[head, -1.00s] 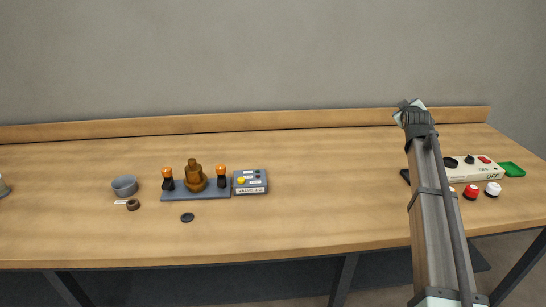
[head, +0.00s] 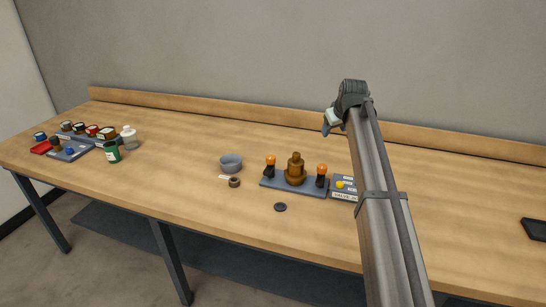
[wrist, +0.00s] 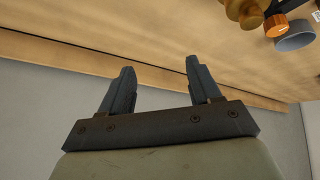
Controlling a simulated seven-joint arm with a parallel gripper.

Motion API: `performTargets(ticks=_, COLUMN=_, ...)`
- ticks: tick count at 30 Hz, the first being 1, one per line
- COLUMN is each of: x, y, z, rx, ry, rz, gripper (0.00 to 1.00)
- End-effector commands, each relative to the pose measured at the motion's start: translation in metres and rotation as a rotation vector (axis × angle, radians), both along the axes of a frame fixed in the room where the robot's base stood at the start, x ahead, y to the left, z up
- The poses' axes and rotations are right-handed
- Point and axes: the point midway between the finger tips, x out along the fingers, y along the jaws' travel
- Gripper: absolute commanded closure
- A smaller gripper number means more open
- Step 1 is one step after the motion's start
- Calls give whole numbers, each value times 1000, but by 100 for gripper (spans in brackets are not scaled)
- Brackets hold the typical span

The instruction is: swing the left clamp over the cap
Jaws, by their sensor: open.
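The left clamp (head: 270,165) is a black post with an orange knob, upright on a blue-grey base plate (head: 283,187). A bronze stepped pump body (head: 296,172) stands right of it, with a matching right clamp (head: 321,176) beyond. I cannot tell whether a separate cap sits on the body. A dark round disc (head: 280,207) lies on the bench in front. My gripper (head: 330,122) is above the bench, behind and right of the pump. In the wrist view my gripper (wrist: 160,68) is open and empty; an orange knob (wrist: 276,25) shows at upper right, away from the fingers.
A grey bowl (head: 231,162) and a brown ring (head: 234,182) are left of the plate. A grey box with a yellow button (head: 341,184) is partly hidden by my arm. A green jar (head: 112,152) and several small items stand far left. The bench between is clear.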

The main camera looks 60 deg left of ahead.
Motion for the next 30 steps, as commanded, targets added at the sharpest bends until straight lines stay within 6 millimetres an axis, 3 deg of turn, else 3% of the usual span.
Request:
performTargets(ticks=1, x=-31, y=18, z=1, rx=-23, ry=30, rz=28, gripper=37)
performTargets(ticks=6, x=-115, y=48, z=1, rx=-106, ry=115, rz=100, gripper=37)
performTargets(ticks=9, x=-149, y=57, z=1, rx=-142, ry=146, rz=127, gripper=37)
performTargets(ticks=12, x=-170, y=62, z=2, rx=-165, ry=165, rz=143, gripper=37)
performTargets(ticks=20, x=-180, y=69, z=-11, rx=-178, ry=176, rz=152, gripper=37)
performTargets(ticks=30, x=-180, y=91, z=-64, rx=-177, ry=175, rz=151, gripper=37)
